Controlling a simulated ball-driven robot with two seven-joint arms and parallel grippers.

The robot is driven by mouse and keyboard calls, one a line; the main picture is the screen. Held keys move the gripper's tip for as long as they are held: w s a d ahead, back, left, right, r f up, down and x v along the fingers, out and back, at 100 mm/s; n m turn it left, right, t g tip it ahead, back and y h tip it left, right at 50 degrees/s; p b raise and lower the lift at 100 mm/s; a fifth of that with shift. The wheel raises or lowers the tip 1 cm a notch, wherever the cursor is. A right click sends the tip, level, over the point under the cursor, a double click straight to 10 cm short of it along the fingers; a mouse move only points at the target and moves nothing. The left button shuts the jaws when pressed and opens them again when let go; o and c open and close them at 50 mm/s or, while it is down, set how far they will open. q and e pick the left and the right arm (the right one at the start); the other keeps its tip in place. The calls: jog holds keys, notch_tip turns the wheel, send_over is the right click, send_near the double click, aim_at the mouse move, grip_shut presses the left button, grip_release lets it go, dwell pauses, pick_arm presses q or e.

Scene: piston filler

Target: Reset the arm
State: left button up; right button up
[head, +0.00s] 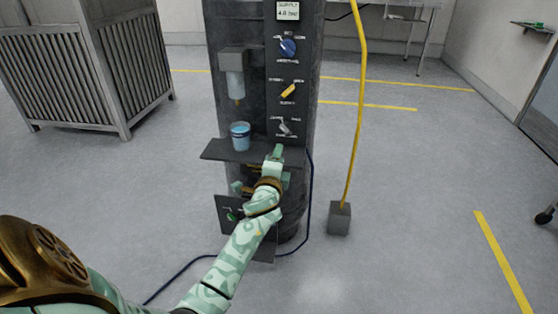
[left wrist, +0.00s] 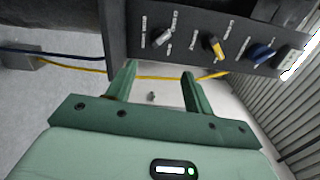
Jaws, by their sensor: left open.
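The piston filler is a dark column (head: 262,60) in the middle of the head view. Its panel carries a blue knob (head: 288,47), a yellow knob (head: 288,91) and a grey lever knob (head: 285,128). In the left wrist view the grey knob (left wrist: 162,38), yellow knob (left wrist: 214,46) and blue knob (left wrist: 261,53) line up along the panel. My left gripper (left wrist: 158,72) is open with nothing between its fingers, and the panel lies beyond the fingertips. In the head view my left gripper (head: 277,155) is by the shelf, below the grey knob. My right gripper is not in view.
A blue cup (head: 240,136) stands on the shelf (head: 215,150) under the nozzle (head: 237,100). A lower box (head: 224,210) has a green button. A yellow hose (head: 358,110) rises from a grey block (head: 339,218) at right. A slatted crate (head: 60,75) stands at left.

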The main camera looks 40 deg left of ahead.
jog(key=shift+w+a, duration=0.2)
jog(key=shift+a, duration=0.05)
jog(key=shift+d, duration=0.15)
